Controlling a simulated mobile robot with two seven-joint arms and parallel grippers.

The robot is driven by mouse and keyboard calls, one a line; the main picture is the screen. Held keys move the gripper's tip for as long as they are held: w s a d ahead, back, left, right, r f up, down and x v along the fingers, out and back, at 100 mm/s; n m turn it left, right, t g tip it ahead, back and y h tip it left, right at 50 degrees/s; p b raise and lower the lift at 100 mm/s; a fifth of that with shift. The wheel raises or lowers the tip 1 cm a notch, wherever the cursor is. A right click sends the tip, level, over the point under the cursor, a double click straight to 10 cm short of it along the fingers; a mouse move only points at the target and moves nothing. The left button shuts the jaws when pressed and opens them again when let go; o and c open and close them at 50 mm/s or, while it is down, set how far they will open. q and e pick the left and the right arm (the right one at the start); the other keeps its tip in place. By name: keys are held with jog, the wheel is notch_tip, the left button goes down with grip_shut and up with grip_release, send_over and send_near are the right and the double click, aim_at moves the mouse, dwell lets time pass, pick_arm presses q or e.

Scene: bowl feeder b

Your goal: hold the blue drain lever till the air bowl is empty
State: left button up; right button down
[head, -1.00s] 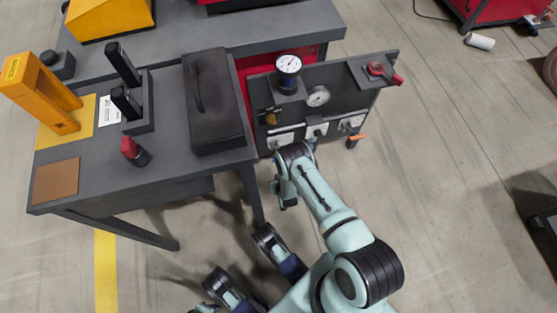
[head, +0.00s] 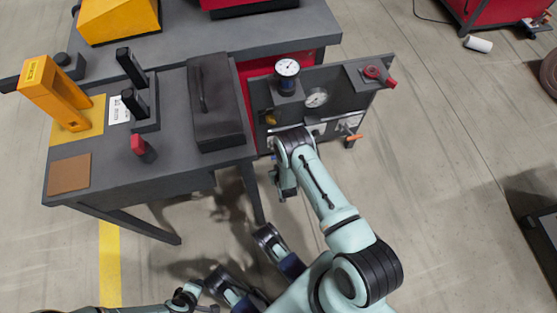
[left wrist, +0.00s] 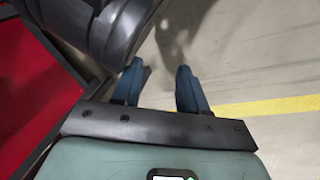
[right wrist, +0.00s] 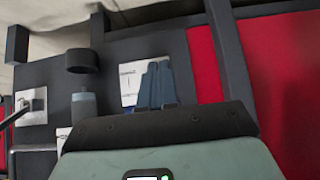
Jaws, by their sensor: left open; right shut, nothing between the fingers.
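My right gripper (right wrist: 154,85) is shut and empty, its blue fingers together in front of a white label on the dark panel. I cannot pick out the blue drain lever in any view; my right arm covers the lower panel. My left gripper (left wrist: 160,75) is open and empty above the floor, low at the bottom of the head view.
The dark panel (head: 345,85) carries a dial unit (head: 287,68), a round gauge (head: 316,97), a red valve (head: 373,72) and an orange-tipped handle (head: 354,138). A workbench (head: 115,185) with a black case (head: 213,105) stands left.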

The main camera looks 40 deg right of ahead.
pick_arm(q)
jog(key=r, duration=0.1)
jog(key=w+r+p, duration=0.1)
jog(key=d+r, duration=0.1)
jog(key=shift+w+t, duration=0.25)
jog(key=shift+t, duration=0.15)
pick_arm(e)
jog(key=r, duration=0.1)
jog(key=s+r, duration=0.1)
jog(key=r, duration=0.2)
jog(key=shift+s+a+r, duration=0.25)
jog(key=shift+s+a, duration=0.05)
jog(key=shift+a, duration=0.1)
pick_arm(q)
jog(key=shift+a, duration=0.1)
pick_arm(e)
jog(key=shift+f, duration=0.1)
